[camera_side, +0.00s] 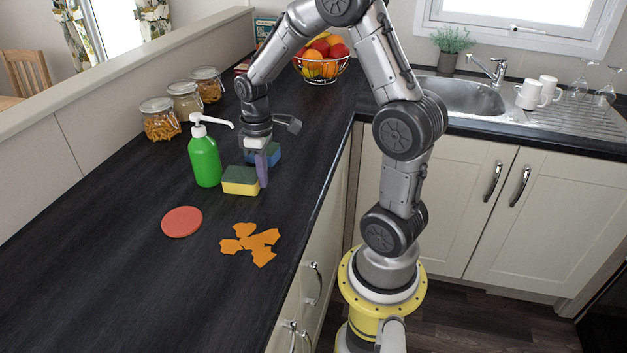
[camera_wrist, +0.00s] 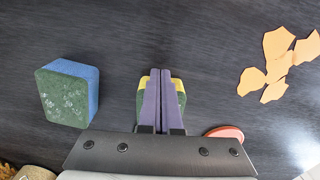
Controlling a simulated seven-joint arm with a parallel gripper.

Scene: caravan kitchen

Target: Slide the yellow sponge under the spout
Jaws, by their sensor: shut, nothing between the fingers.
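The yellow sponge (camera_side: 240,186) with a green top lies on the dark counter, just right of the green pump bottle (camera_side: 205,162). The bottle's white spout (camera_side: 222,122) points right, and the sponge lies below its tip in the picture; I cannot tell whether it is directly beneath. My gripper (camera_side: 262,168) is shut and empty, its purple fingers low at the sponge's right side; contact is unclear. In the wrist view, my gripper (camera_wrist: 163,88) covers most of the yellow sponge (camera_wrist: 145,82), whose yellow and green edges show around the fingers. The bottle is outside that view.
A blue sponge (camera_side: 274,154) with a green face (camera_wrist: 66,98) lies behind my fingers. A red disc (camera_side: 182,221) and orange pieces (camera_side: 252,242) lie nearer the front. Jars (camera_side: 160,120) and a fruit bowl (camera_side: 322,68) stand farther back. The front left counter is clear.

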